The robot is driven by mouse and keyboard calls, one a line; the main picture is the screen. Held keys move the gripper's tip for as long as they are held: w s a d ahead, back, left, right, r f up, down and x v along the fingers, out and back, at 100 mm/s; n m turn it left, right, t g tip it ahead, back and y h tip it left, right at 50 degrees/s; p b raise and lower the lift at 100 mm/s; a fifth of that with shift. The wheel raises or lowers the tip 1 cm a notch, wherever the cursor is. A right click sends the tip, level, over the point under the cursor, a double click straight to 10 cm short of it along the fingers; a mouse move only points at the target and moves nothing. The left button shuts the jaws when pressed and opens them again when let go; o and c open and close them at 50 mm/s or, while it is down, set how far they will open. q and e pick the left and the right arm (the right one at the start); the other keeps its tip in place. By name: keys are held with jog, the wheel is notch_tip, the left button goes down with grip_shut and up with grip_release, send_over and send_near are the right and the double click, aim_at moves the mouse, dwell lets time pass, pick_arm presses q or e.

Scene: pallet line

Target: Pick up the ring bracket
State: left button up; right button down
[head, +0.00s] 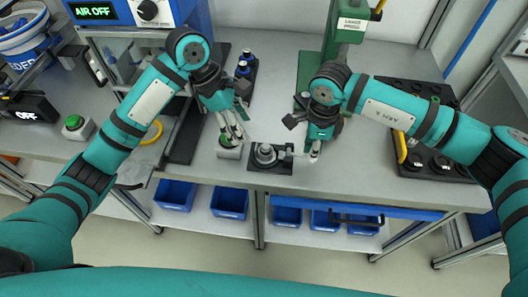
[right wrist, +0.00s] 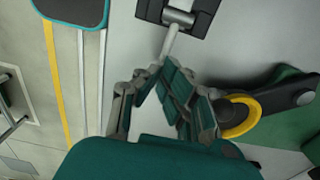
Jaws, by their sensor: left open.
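A grey metal ring-shaped part, which looks like the ring bracket (head: 265,154), sits on a black square block at the table's front edge. A pale rod-like arm runs from it to the right. The right wrist view shows this arm (right wrist: 170,42) pointing at my fingertips. My right gripper (head: 314,154) is low over the table at the arm's free end. In the right wrist view its fingertips (right wrist: 162,70) are close together around the rod's end; I cannot tell whether they touch it.
A green press (head: 345,30) stands behind my right gripper. Small blue-capped bottles (head: 245,65) stand in a dark holder at the back. A black tray (head: 440,160) lies at right. Blue bins (head: 229,202) sit on the shelf below.

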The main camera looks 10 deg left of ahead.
pick_arm(q)
jog(key=x, duration=0.8)
jog(key=shift+a+f, duration=0.1)
grip_shut()
